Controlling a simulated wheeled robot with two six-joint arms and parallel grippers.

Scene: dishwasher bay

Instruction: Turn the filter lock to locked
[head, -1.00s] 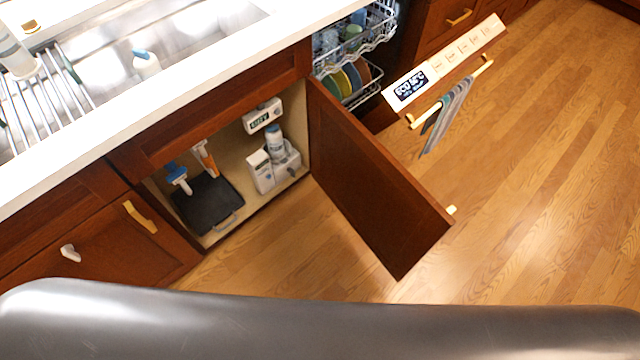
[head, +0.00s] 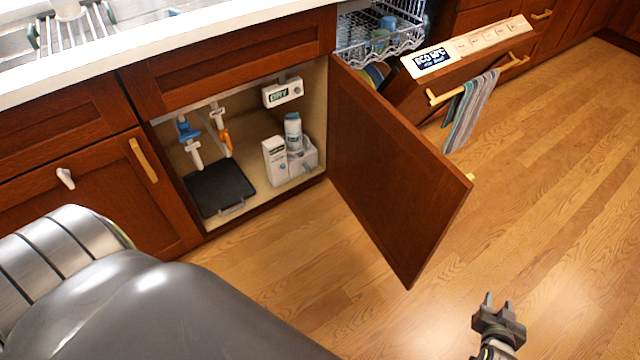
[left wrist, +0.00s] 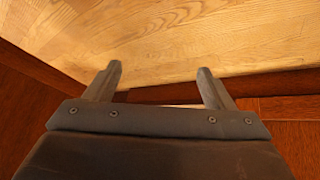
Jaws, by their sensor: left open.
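I cannot make out a filter lock in these views. The dishwasher's door (head: 470,62) is tilted open, with a lit display on its top edge. Its wire upper rack (head: 378,42) shows above and behind it, and the tub floor is hidden. My right gripper (head: 498,298) is over the wood floor at the lower right of the head view, its two short fingers apart and empty, well away from the dishwasher. My left gripper (left wrist: 159,70) is open and empty in the left wrist view, with wood floor and red-brown cabinet wood beyond it. The head view does not show it.
An open cabinet door (head: 395,170) sticks out between the sink cabinet and the dishwasher. Inside the cabinet are a blue-handled valve (head: 188,132), an orange-handled one (head: 225,138), a black tray (head: 218,188) and a white box (head: 275,160). A striped towel (head: 470,110) hangs from the dishwasher handle. The floor at right is clear.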

